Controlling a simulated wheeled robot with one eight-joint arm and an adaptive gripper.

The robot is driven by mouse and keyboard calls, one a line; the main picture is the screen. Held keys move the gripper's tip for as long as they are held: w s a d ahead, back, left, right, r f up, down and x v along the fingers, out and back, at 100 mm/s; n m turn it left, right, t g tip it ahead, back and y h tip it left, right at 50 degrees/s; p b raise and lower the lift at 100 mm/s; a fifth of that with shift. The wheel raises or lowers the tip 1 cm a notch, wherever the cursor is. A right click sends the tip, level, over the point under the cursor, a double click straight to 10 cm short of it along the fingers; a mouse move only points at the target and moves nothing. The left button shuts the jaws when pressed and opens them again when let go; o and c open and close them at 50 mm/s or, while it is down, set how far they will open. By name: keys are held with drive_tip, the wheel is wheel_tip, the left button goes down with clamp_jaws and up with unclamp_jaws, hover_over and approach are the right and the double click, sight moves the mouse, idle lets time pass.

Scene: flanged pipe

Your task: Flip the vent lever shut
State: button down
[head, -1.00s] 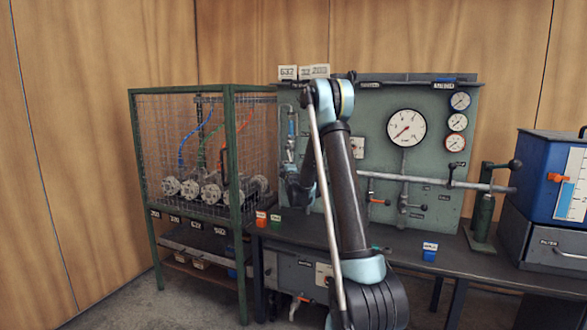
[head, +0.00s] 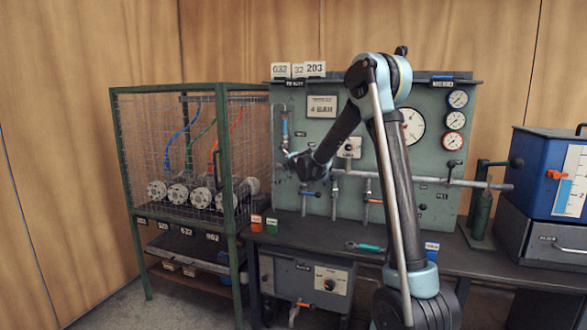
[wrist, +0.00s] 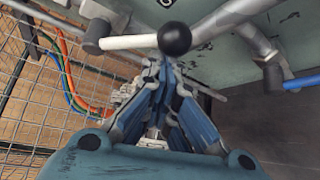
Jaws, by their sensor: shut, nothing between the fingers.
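A lever with a white handle (wrist: 130,42) and a black ball knob (wrist: 174,39) shows at the top of the wrist view, lying roughly sideways. I cannot read a label that marks it as the vent lever. My gripper (wrist: 166,68) is shut and empty, its fingertips just below the knob in the picture. I cannot tell whether they touch it. In the head view my gripper (head: 291,158) is at the left part of the green panel (head: 390,155), by the gauge tube, and partly hidden by my wrist.
A blue-handled lever (wrist: 302,82) lies right of my gripper in the wrist view. The wire cage (head: 190,160) stands close on the left. A horizontal pipe (head: 430,181) crosses the panel. A teal-handled tool (head: 368,247) lies on the bench (head: 330,241).

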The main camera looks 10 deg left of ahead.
drive_tip(key=shift+s+d+r+n+g+h, duration=0.1)
drive_tip(key=shift+d+r+n+g+h, duration=0.35)
drive_tip(key=shift+r+n+h, duration=0.3)
drive_tip(key=shift+s+d+r+n+g+h, duration=0.1)
drive_tip(key=shift+d+r+n+g+h, duration=0.35)
drive_tip(key=shift+r+n+h, duration=0.25)
drive_tip(key=shift+s+d+r+n+g+h, duration=0.1)
drive_tip(key=shift+d+r+n+g+h, duration=0.35)
drive_tip(key=shift+r+n+h, duration=0.25)
drive_tip(key=shift+r, duration=0.1)
wheel_tip(320, 180, down, 3)
drive_tip(key=s+a, duration=0.1)
drive_tip(key=a, duration=0.1)
drive_tip(key=v, duration=0.9)
drive_tip(key=shift+s+d, duration=0.15)
drive_tip(key=shift+s, duration=0.2)
